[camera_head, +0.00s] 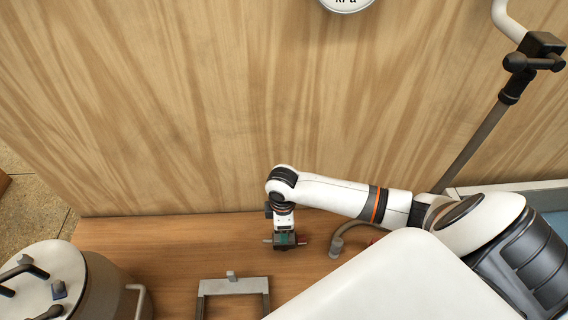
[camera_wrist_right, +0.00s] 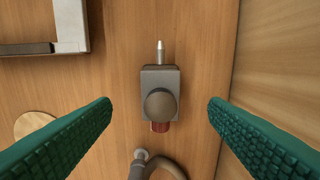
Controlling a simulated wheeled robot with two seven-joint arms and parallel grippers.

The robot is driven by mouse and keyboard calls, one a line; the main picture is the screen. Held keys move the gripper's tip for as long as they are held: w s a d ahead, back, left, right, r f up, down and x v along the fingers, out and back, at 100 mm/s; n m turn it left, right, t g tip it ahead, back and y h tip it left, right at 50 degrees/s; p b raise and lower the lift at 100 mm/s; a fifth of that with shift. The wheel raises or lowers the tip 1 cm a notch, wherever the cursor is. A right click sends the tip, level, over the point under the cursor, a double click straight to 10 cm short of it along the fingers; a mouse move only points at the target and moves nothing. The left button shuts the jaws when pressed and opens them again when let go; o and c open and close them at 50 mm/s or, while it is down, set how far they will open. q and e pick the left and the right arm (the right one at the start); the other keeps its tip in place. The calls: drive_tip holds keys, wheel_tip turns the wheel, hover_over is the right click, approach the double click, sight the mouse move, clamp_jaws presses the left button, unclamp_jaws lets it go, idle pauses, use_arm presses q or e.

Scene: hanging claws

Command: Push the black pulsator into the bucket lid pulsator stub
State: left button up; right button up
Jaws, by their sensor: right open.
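The pulsator (camera_wrist_right: 160,79) is a dark grey block with a round knob, a pale metal nozzle at one end and a red part at the other. It lies on the wooden table (camera_head: 155,240). My right gripper (camera_wrist_right: 160,108) is open, with its teal fingers apart on either side of the pulsator and not touching it in the wrist view. In the head view the right gripper (camera_head: 285,240) is above the pulsator and mostly hides it. The bucket lid (camera_head: 45,272) is at the lower left, with black handles and a small dark stub (camera_head: 59,290). My left gripper is out of view.
A grey bracket (camera_head: 232,284) stands between the bucket and the right gripper. A curved grey hose (camera_wrist_right: 140,166) is close to the pulsator's red end. A wooden wall (camera_head: 200,110) rises behind the table. The table between bucket and gripper is mostly clear at the back.

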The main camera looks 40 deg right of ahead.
sight(286, 247)
wheel_tip(286, 247, down, 9)
drive_tip(key=shift+s+d+b, duration=0.1)
drive_tip(key=shift+d+b, duration=0.05)
drive_tip(key=shift+b, duration=0.55)
drive_tip(key=shift+c, duration=0.6)
drive_tip(key=c, duration=1.2)
